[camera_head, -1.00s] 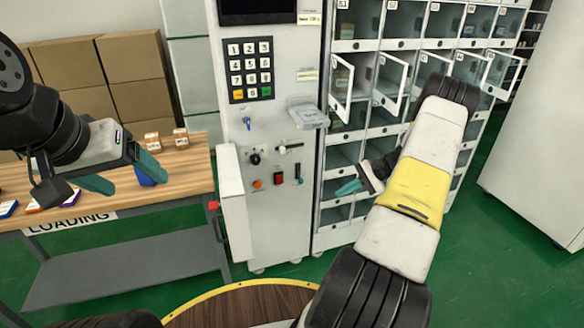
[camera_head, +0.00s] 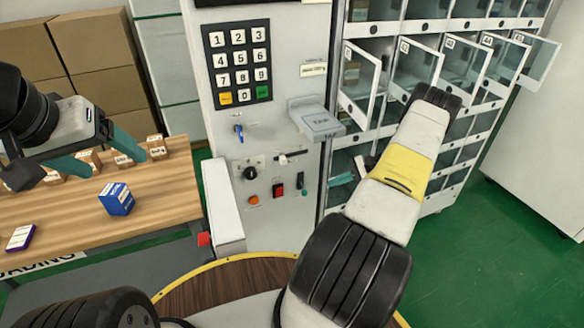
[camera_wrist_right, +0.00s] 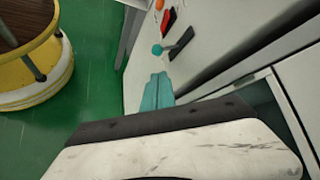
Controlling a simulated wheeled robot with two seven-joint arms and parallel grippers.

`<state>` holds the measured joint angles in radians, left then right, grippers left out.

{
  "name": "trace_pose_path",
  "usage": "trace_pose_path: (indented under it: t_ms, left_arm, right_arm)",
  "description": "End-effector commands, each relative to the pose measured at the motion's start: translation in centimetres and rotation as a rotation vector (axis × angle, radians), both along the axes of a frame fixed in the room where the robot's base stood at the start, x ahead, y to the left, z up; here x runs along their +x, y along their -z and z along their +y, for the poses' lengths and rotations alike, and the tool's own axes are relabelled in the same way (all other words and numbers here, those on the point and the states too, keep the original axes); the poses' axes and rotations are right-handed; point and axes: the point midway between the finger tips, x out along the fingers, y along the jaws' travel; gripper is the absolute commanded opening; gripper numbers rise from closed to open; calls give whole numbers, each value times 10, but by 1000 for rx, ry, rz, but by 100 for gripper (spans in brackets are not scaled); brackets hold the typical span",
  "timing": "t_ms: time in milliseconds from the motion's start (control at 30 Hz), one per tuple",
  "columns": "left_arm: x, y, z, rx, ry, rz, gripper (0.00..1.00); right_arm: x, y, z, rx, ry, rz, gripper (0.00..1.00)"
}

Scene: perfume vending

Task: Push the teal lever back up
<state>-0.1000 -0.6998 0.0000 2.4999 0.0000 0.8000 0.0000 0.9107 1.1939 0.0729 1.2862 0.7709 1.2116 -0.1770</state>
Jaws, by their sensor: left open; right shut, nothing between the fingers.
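The teal lever (camera_head: 304,189) is on the white machine's front panel, right of the red switch. In the right wrist view its teal ball knob (camera_wrist_right: 157,50) shows at the floorward end of a dark plate, so the lever appears to be down. My right gripper (camera_head: 338,180) is shut and empty, to the right of the lever and apart from it. In the wrist view its teal fingertips (camera_wrist_right: 160,77) are together, pointing towards the knob with a small gap. My left gripper (camera_head: 97,154) is open and empty above the wooden table.
The red switch (camera_head: 278,190) and orange button (camera_head: 253,200) sit beside the lever. A grey tray (camera_head: 316,118) juts out above. Open locker doors (camera_head: 416,66) stand near my right arm. A blue box (camera_head: 117,199) and several small boxes are on the table (camera_head: 70,221).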

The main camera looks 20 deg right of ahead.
Motion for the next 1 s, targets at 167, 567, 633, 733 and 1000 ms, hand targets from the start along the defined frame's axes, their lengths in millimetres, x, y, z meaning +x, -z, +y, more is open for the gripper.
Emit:
trace_pose_path:
  t_ms: [167, 567, 633, 733, 1000]
  left_arm:
    - [0, 0, 0, 0, 0, 0, 76]
    - [0, 0, 0, 0, 0, 0, 76]
    - [0, 0, 0, 0, 0, 0, 76]
    - [0, 0, 0, 0, 0, 0, 76]
    - [0, 0, 0, 0, 0, 0, 76]
  right_arm:
    - [0, 0, 0, 0, 0, 0, 0]
    - [9, 14, 23, 2, -4, 1, 0]
    - [14, 22, 34, 3, -3, 1, 0]
    - [20, 32, 48, 1, -4, 1, 0]
    - [32, 50, 74, 0, -2, 0, 0]
